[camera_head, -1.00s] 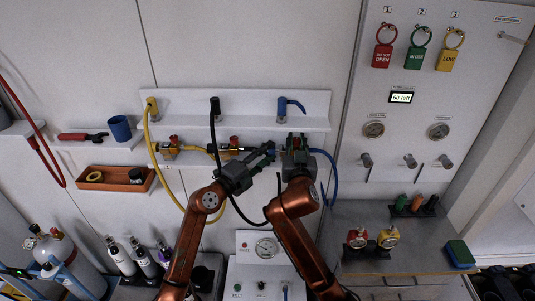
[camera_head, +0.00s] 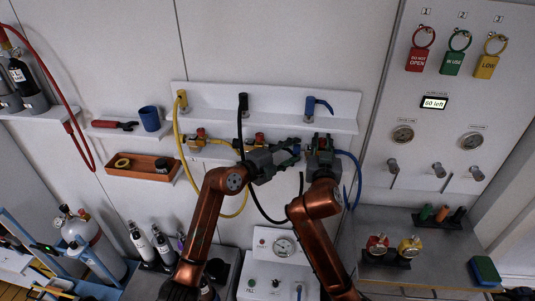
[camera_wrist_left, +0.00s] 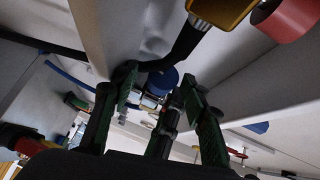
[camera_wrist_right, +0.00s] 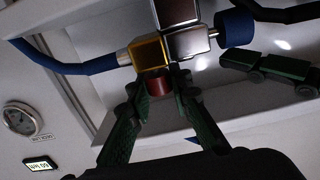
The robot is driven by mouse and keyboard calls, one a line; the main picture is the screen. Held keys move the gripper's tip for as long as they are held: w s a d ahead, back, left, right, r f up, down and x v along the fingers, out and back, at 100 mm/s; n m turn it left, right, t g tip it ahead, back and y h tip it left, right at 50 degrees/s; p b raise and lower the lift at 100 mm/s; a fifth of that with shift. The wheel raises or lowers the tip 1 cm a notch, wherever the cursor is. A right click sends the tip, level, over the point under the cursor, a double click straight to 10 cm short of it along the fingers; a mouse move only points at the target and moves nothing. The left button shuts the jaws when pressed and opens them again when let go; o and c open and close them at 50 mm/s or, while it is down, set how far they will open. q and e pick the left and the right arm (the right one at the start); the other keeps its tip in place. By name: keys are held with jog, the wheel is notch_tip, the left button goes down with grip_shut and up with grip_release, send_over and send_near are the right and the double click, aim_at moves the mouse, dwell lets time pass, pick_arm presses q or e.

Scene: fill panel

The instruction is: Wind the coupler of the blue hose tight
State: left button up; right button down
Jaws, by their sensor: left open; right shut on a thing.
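The blue hose (camera_head: 357,174) loops down at the right end of the wall shelf. In the right wrist view the blue hose (camera_wrist_right: 62,68) runs into a brass and silver fitting (camera_wrist_right: 150,53), with a blue coupler (camera_wrist_right: 235,27) on the fitting's other side. My right gripper (camera_head: 318,142) is shut on the red part (camera_wrist_right: 159,84) under the fitting. My left gripper (camera_head: 296,150) is open beside it. In the left wrist view the blue coupler (camera_wrist_left: 163,79) shows between or just beyond its fingertips; I cannot tell whether they touch. The coupler's thread is hidden.
A black hose (camera_head: 243,130) and a yellow hose (camera_head: 182,155) hang close by on the left. The white shelf (camera_head: 285,121) runs just behind and above the grippers. A panel with gauges (camera_head: 403,134) stands to the right.

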pick_arm(q)
jog(key=shift+r+n+g+y, duration=0.45)
jog(key=shift+n+g+y, duration=0.15)
jog(key=shift+n+g, duration=0.4)
jog(key=v, duration=1.2)
jog(key=shift+w, duration=0.1)
jog(key=x, duration=1.1)
jog(key=shift+w+d+f, duration=0.1)
jog(key=shift+w+f, duration=0.25)
jog(key=shift+c, duration=0.3)
grip_shut()
